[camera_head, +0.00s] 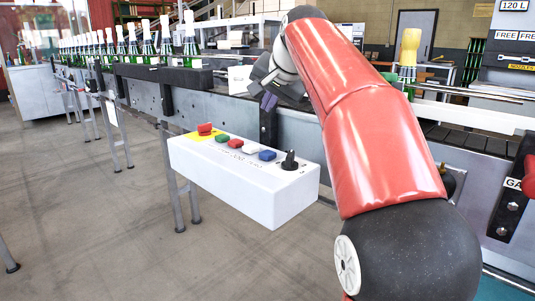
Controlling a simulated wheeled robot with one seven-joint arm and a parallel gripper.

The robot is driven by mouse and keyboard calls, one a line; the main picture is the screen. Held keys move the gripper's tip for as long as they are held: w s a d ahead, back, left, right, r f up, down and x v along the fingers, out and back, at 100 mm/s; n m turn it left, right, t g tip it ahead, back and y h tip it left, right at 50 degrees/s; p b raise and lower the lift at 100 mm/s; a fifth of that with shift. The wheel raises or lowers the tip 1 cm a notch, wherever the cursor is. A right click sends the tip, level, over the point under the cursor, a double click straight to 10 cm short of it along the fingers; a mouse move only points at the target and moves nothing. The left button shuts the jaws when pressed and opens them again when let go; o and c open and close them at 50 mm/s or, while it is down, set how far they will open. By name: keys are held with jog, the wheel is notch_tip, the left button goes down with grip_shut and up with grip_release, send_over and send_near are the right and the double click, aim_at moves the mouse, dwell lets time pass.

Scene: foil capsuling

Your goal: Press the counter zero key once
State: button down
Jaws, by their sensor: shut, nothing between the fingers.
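A white control box (243,193) stands on legs in front of the conveyor. Its top carries a red mushroom knob (205,129) on a yellow patch, then green (222,139), red (236,144), white (250,150) and blue (267,156) buttons and a black rotary switch (289,161). The lettering beside them is too small to read, so I cannot tell which one is the counter zero key. My gripper (268,101) is shut and empty. In the picture it shows above the box, behind the buttons and apart from them. My red arm partly hides its wrist.
A conveyor (140,95) runs behind the box, with several green bottles with white tops (190,45) on it. A bottle with a yellow top (409,50) stands right of my arm. A gauge panel (512,195) is at the right edge.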

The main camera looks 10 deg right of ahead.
jog(key=b, duration=0.7)
send_over(269, 154)
notch_tip(269, 154, down, 7)
jog(key=shift+f, duration=0.1)
jog(key=shift+f+b, duration=0.65)
jog(key=shift+f, duration=0.05)
dwell(1.0)
jog(key=shift+f, duration=0.4)
jog(key=shift+f+b, duration=0.55)
dwell(0.8)
jog(key=shift+r, duration=0.15)
jog(key=shift+r+p, duration=0.8)
jog(key=shift+p, duration=0.3)
